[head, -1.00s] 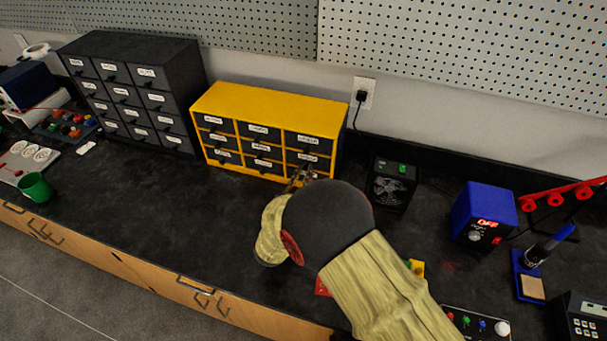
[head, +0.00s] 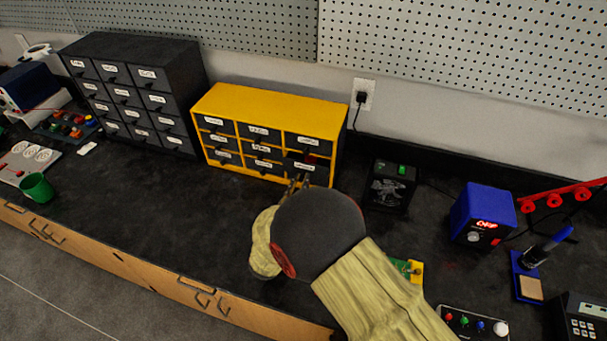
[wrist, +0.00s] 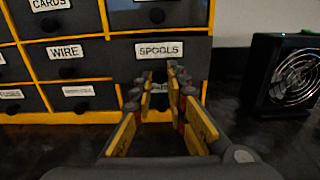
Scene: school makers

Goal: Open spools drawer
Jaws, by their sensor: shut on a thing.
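The fingers mostly hide the handle. In the head view my gripper (head: 298,181) is small and partly covered by my wrist.
A black fan box (head: 390,186) stands right of the cabinet, also close by in the wrist view (wrist: 285,75). A dark drawer cabinet (head: 135,88) stands to the left. A blue soldering station (head: 484,214) is farther right. The counter (head: 170,210) left of my arm is clear.

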